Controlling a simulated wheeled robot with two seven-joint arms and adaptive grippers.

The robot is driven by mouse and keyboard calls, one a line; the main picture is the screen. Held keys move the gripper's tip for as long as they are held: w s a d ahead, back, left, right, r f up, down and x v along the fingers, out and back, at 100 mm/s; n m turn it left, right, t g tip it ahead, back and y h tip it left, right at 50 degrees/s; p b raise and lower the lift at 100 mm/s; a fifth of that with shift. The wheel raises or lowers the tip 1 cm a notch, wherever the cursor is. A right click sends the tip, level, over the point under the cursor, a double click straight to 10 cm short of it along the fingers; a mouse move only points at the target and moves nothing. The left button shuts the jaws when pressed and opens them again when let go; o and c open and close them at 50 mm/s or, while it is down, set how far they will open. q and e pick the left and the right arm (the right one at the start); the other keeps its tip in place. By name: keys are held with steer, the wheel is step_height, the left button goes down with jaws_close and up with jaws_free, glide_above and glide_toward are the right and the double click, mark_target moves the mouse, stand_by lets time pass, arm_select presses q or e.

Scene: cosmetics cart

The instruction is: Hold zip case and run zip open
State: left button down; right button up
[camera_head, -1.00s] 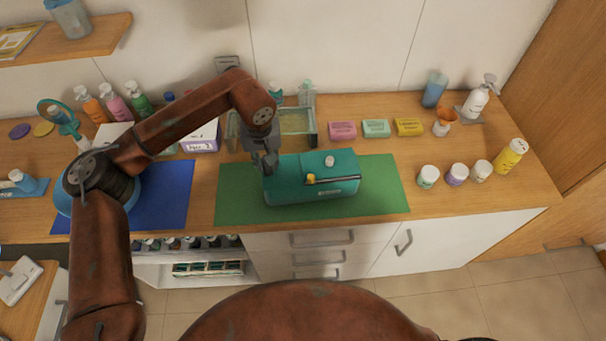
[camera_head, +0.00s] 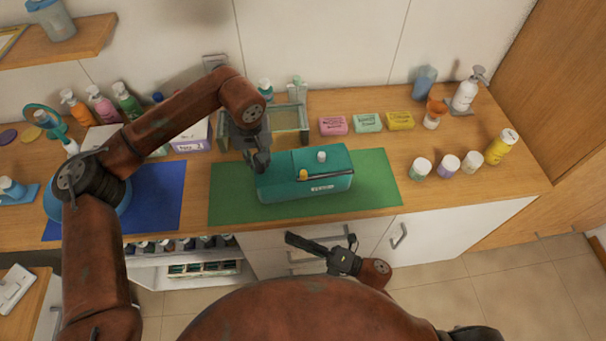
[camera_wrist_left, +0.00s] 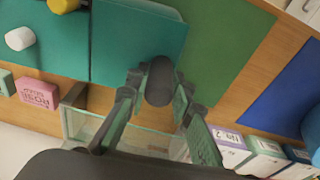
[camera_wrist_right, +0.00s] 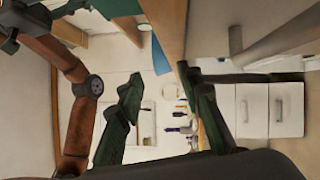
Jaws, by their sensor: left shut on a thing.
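The teal zip case (camera_head: 283,188) lies on a green mat (camera_head: 376,180) near the counter's front. A yellow zip pull (camera_head: 303,174) sits on its top at the left end of a dark zip line, with a white knob (camera_head: 321,156) behind. My left gripper (camera_head: 262,166) is at the case's left end. In the left wrist view the fingers (camera_wrist_left: 158,92) are closed around a dark rounded tab (camera_wrist_left: 160,78) at the edge of the case (camera_wrist_left: 137,42). My right gripper (camera_head: 320,238) is open and empty in front of the counter, below the case; its spread fingers also show in the right wrist view (camera_wrist_right: 158,75).
A glass-walled bin (camera_head: 288,125) stands behind the case, with pink, green and yellow soap boxes (camera_head: 368,122) to its right. Several small jars (camera_head: 447,164) and a yellow bottle (camera_head: 500,146) stand at right. A blue mat (camera_head: 155,195) lies left. Drawer handles (camera_head: 398,236) face the front.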

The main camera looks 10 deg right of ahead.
steer(key=w+d+r+n, duration=0.2)
steer(key=d+r+n, duration=0.1)
steer(key=r+n, duration=0.2)
steer(key=n+h, duration=0.1)
steer(key=n, duration=1)
glide_toward(307, 177)
steer(key=x, duration=1.1)
steer(key=shift+c, duration=0.3)
jaws_close()
